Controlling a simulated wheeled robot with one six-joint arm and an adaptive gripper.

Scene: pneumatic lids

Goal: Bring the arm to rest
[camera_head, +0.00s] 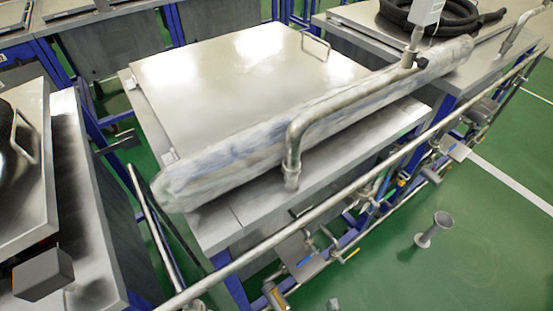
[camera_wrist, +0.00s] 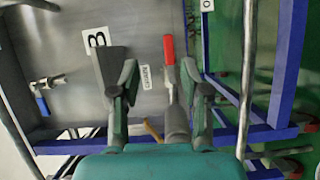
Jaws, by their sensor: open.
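My gripper (camera_wrist: 160,80) shows in the wrist view with its two dark fingers apart, one on each side of the picture's middle. The green body of the gripper fills the bottom edge. A lever with a red handle (camera_wrist: 168,48) shows between the fingers, closer to the right one. I see nothing clasped, and I cannot tell how far the lever is from the fingers. I cannot make out the gripper in the head view.
A metal tank with a closed flat lid (camera_head: 230,75) stands mid-picture, a wrapped roll (camera_head: 250,140) along its front. A long rail (camera_head: 330,200) runs before it. Blue frame bars (camera_wrist: 285,60) and a blue-handled valve (camera_wrist: 41,104) flank my gripper. Green floor (camera_head: 480,240) is mostly clear at right.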

